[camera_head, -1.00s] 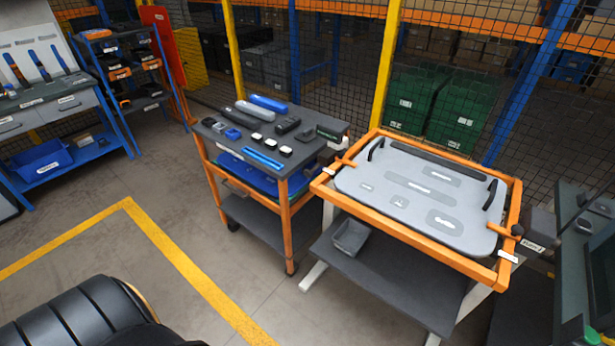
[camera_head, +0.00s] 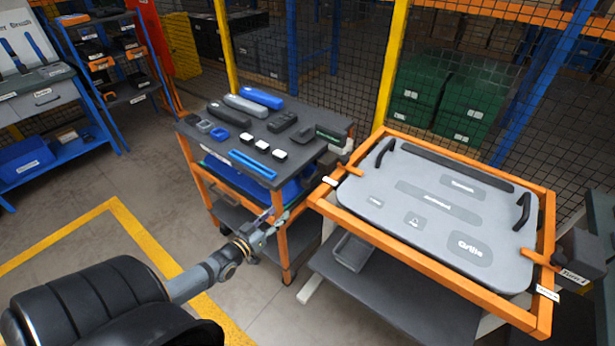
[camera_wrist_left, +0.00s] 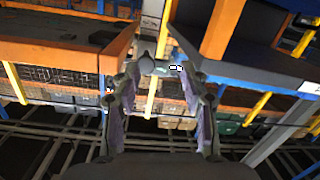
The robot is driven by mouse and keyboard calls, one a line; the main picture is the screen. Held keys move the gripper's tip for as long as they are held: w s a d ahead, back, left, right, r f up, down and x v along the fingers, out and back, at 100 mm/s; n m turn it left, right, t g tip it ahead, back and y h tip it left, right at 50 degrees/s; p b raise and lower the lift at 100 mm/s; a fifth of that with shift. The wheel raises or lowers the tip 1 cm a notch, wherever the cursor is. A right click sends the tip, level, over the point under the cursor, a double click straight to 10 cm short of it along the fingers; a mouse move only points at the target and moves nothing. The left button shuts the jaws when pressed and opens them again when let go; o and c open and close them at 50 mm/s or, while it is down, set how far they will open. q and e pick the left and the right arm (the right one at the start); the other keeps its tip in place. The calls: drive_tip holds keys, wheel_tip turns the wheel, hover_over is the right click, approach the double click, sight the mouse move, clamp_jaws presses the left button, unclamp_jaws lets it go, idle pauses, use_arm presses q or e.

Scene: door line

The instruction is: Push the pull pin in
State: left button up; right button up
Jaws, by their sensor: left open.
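An orange-framed fixture (camera_head: 428,285) holds a grey panel with two black handles at the right of the head view. Short orange bars cross its left edge (camera_head: 350,170) and right edge (camera_head: 541,258); I cannot tell whether either is the pull pin. My left gripper (camera_head: 274,222) is beside the front right leg of the tool cart, left of the fixture and apart from it. In the left wrist view the two fingers (camera_wrist_left: 164,72) are spread with nothing between them. My right gripper is not in view.
A tool cart (camera_head: 255,128) with several tools on top stands left of the fixture. A grey bin (camera_head: 352,251) sits on the dark shelf under the panel. Mesh fencing and green crates (camera_head: 465,118) are behind. Floor is open at the left, with a yellow line.

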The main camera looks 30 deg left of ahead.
sight(304, 185)
use_arm(q)
drive_tip(key=shift+t+h, duration=0.5)
drive_tip(key=w+r+b, duration=0.1)
drive_tip(key=w+b, duration=0.1)
drive_tip(key=w, duration=0.1)
drive_tip(key=w+d+r+b, duration=0.1)
drive_tip(key=w+b, duration=0.1)
drive_tip(key=w, duration=0.2)
drive_tip(key=w+d+r+b, duration=0.1)
drive_tip(key=w+b, duration=0.1)
drive_tip(key=w, duration=0.2)
drive_tip(key=shift+w+r, duration=0.15)
drive_tip(key=shift+r, duration=0.15)
drive_tip(key=shift+w+d+r, duration=0.1)
drive_tip(key=shift+w, duration=0.1)
drive_tip(key=shift+w+r, duration=0.15)
drive_tip(key=shift+r, duration=0.05)
drive_tip(key=c, duration=0.8)
clamp_jaws()
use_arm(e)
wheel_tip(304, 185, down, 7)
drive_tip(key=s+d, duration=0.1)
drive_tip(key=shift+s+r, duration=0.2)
